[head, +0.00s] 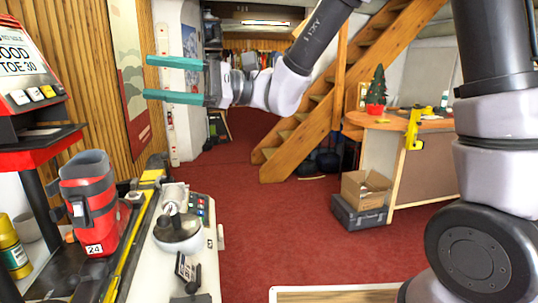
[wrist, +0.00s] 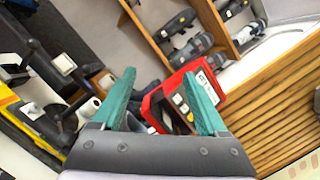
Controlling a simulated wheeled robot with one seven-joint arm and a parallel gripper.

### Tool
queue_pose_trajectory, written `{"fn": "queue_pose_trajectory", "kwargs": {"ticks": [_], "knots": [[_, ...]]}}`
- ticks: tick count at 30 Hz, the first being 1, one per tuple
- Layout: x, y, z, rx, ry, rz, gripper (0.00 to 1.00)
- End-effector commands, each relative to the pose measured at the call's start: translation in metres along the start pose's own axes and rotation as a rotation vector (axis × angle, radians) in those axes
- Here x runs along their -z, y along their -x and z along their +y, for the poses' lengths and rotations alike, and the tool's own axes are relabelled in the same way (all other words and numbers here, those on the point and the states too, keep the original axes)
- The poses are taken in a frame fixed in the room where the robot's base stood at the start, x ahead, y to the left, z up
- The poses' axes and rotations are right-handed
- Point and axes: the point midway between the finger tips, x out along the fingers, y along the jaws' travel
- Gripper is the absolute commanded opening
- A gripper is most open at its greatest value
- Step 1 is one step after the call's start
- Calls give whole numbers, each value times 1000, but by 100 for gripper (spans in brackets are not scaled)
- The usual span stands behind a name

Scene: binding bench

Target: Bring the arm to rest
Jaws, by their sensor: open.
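My gripper (head: 174,80) is in the upper left of the head view, held in the air above and beyond the bench with the ski boot. Its two teal fingers are parallel, spread apart and point left, with nothing between them. In the wrist view my gripper (wrist: 165,105) also shows both teal fingers apart and empty. A red machine with a screen (wrist: 196,92) is in line with the fingers there, some way beyond them. My arm reaches in from the upper right of the head view.
A red and grey ski boot (head: 88,205) stands on the bench (head: 143,270) at left. A red display machine (head: 28,75) stands by the slatted wall. A wooden staircase (head: 340,95), a cardboard box (head: 364,188) on a grey case and a counter are at right. Red carpet (head: 285,235) is clear between.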

Motion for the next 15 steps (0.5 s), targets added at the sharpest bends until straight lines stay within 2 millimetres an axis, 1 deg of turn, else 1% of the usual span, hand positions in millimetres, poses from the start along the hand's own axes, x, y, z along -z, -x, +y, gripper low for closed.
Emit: {"fn": "queue_pose_trajectory", "kwargs": {"ticks": [1, 3, 5, 8, 9, 11, 12, 14, 15], "knots": [[-9, 14, 4, -65, 42, 37, 76], [-16, 35, 14, -166, 88, 99, 76], [-20, 55, 23, -249, 125, 162, 76], [-25, 92, 37, -380, 186, 282, 76], [-26, 108, 42, -428, 208, 337, 76], [-28, 133, 49, -498, 242, 424, 76], [-29, 151, 52, -542, 263, 485, 76], [-32, 178, 58, -606, 295, 580, 76], [-34, 198, 60, -645, 315, 647, 76]]}}
